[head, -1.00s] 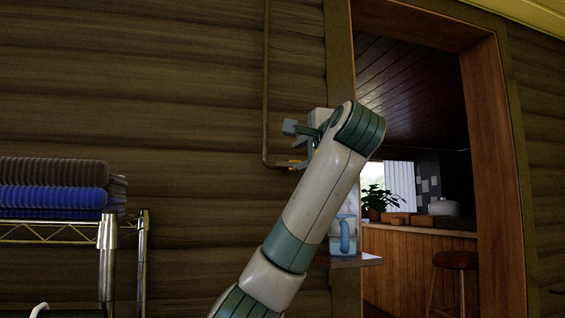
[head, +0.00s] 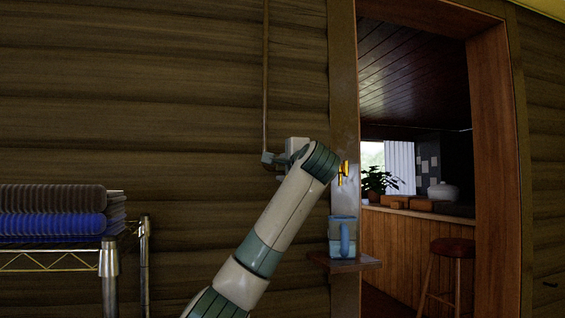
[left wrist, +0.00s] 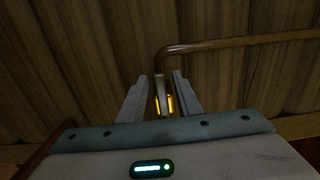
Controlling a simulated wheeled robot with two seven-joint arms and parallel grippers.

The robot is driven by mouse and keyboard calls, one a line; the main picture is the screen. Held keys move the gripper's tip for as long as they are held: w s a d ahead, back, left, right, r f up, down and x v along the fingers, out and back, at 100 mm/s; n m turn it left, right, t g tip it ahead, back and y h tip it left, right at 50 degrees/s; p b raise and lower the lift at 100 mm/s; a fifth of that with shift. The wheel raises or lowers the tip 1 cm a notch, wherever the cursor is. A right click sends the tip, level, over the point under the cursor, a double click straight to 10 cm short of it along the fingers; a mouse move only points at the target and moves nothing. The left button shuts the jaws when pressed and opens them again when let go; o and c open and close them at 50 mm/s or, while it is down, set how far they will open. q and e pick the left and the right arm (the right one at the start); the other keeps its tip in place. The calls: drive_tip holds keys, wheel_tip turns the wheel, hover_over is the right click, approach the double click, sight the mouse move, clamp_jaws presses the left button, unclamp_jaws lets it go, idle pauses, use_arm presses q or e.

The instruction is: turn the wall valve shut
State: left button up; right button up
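The wall valve (left wrist: 162,98) shows in the left wrist view as a grey piece with yellow parts at the end of a brown pipe (left wrist: 230,44). The pipe bends just before it. My left gripper (left wrist: 159,92) has its two fingers apart, one on each side of the valve, with gaps visible; I see no clear contact. My right gripper is out of view.
A wire rack (head: 60,262) with folded towels (head: 55,225) stands at the left. A small wall shelf (head: 345,265) holds a clear jug (head: 341,240) right of my arm. A yellow fitting (head: 343,173) shows above it. A doorway opens at the right.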

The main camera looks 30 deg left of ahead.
use_arm(q)
drive_tip(key=shift+w+a, duration=0.1)
drive_tip(key=shift+w, duration=0.05)
clamp_jaws()
drive_tip(key=shift+f, duration=0.1)
